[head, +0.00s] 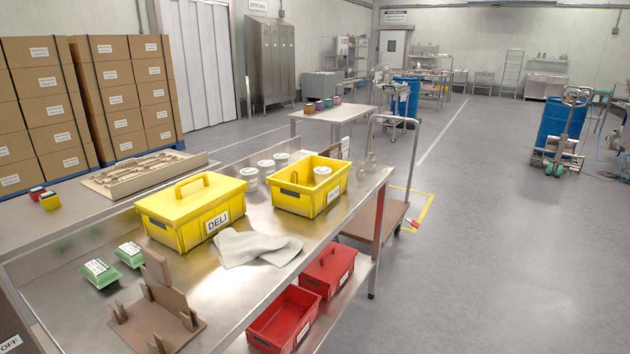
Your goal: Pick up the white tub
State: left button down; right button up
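Three white tubs with pale lids stand in a row on the steel table behind the two yellow boxes: a near one (250,179), a middle one (266,167) and a far one (281,159). Another white tub (322,173) is inside the open yellow box (293,199); its lower part is hidden by the box wall. The near tub is close to the right end of the closed yellow box marked DELI (182,232). Neither of my grippers is in view.
A grey cloth (258,249) lies in front of the yellow boxes. Two green packs (129,254) and a brown stand (158,312) are at the near left. A shallow brown tray (150,174) lies behind. Red boxes (285,322) sit on a lower shelf.

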aim_at(322, 173)
jog(key=i+l+u, duration=0.1)
jog(key=u, duration=1)
jog(key=i+l+u, duration=0.1)
jog(key=l+u, duration=0.95)
jog(key=l, duration=0.95)
jog(key=k+l+u, duration=0.1)
jog(key=l, duration=0.35)
jog(key=k+l+u, duration=0.1)
jog(key=l, duration=0.3)
jog(key=k+l, duration=0.1)
jog(key=l, duration=0.3)
